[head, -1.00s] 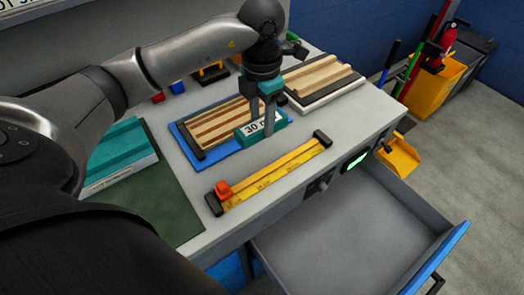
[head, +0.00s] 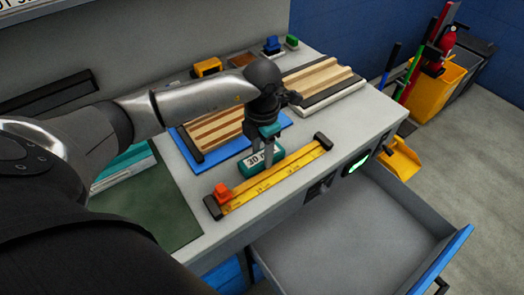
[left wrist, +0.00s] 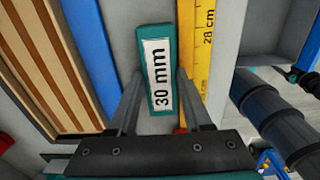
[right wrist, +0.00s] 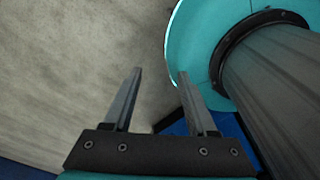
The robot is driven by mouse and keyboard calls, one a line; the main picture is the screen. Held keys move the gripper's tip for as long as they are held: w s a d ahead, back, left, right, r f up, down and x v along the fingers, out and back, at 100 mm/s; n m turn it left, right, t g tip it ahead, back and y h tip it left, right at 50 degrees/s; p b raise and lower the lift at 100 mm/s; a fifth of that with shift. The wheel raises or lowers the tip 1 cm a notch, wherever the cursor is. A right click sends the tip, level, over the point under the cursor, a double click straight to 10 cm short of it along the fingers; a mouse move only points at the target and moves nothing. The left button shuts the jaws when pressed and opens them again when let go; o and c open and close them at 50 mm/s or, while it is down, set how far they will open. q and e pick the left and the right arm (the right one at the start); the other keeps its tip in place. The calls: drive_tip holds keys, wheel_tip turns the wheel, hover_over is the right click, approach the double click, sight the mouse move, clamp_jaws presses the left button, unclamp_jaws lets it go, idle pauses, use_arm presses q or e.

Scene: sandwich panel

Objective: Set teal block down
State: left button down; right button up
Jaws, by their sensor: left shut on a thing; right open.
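The teal block (head: 254,163) has a white "30 mm" label and is at the bench, between the blue tray and the yellow ruler. It also shows in the left wrist view (left wrist: 157,70), between the fingers. My left gripper (head: 268,155) points down and is shut on the block. Whether the block touches the bench top is hard to tell. My right gripper (right wrist: 158,100) shows only in the right wrist view, open and empty over a grey floor.
The yellow ruler (head: 275,178) with an orange slider (head: 222,192) lies close beside the block. The blue tray (head: 222,156) holds a striped wood panel (head: 217,130). A second wood panel (head: 318,80) lies behind. An open drawer (head: 360,235) sticks out in front.

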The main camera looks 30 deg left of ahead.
sight(262, 155)
use_arm(q)
drive_tip(key=shift+f, duration=0.15)
drive_tip(key=shift+c, duration=1.7)
unclamp_jaws()
drive_tip(key=shift+r, duration=0.35)
wheel_tip(262, 155, up, 12)
drive_tip(key=p, duration=0.1)
drive_tip(key=shift+f, duration=0.15)
